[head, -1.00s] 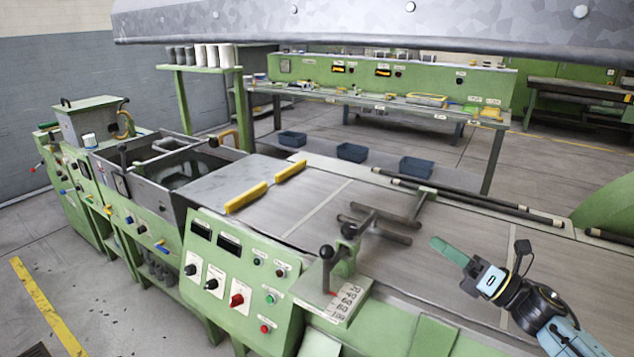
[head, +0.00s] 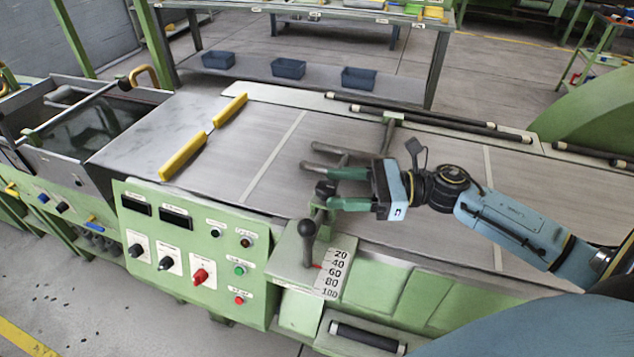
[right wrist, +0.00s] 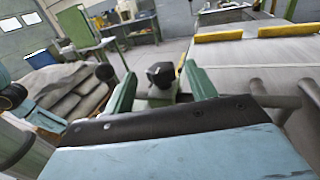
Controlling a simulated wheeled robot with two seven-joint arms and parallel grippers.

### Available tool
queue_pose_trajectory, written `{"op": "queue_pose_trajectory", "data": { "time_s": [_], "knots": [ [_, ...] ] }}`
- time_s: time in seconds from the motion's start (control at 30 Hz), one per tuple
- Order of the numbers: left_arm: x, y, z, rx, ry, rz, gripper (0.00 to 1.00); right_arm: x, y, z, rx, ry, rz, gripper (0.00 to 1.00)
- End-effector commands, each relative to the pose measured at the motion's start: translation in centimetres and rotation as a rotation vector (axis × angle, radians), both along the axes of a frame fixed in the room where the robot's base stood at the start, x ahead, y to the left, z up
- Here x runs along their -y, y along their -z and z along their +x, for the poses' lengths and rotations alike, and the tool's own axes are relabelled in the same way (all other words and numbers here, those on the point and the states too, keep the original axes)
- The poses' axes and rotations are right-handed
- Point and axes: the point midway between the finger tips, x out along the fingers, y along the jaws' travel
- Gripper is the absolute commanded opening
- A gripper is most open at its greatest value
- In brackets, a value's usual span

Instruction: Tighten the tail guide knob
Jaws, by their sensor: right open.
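The tail guide knob (head: 324,189) is a small black knob on a green post beside the scale plate. It also shows in the right wrist view (right wrist: 160,74), between the two green fingers. My right gripper (head: 331,188) is open, with one fingertip on the far side of the knob and one on the near side. I cannot tell whether either finger touches it. The grey guide bars (head: 340,152) lie over the table just behind the gripper. My left gripper is not in view.
A black ball-topped lever (head: 307,230) stands close to the gripper's left, by the numbered scale (head: 335,270). A control panel (head: 195,255) is at the front left. Yellow strips (head: 183,157) lie on the metal table (head: 250,150). Blue bins (head: 288,68) sit behind.

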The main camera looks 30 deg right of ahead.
Motion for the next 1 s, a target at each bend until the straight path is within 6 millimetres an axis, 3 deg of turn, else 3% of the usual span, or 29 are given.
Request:
{"op": "queue_pose_trajectory", "data": {
  "time_s": [0.3, 0.67, 1.0],
  "knots": [
    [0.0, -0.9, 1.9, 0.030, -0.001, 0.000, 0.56, -3.5, -0.1, 2.2, 0.000, 0.000, 0.002, 0.56],
    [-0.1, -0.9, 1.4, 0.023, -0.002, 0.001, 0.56, -3.9, 0.0, 2.4, -0.002, 0.001, 0.001, 0.56],
    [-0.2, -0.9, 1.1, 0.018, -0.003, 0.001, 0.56, -3.9, 0.0, 2.4, -0.002, 0.001, 0.001, 0.14]
  ]
}}
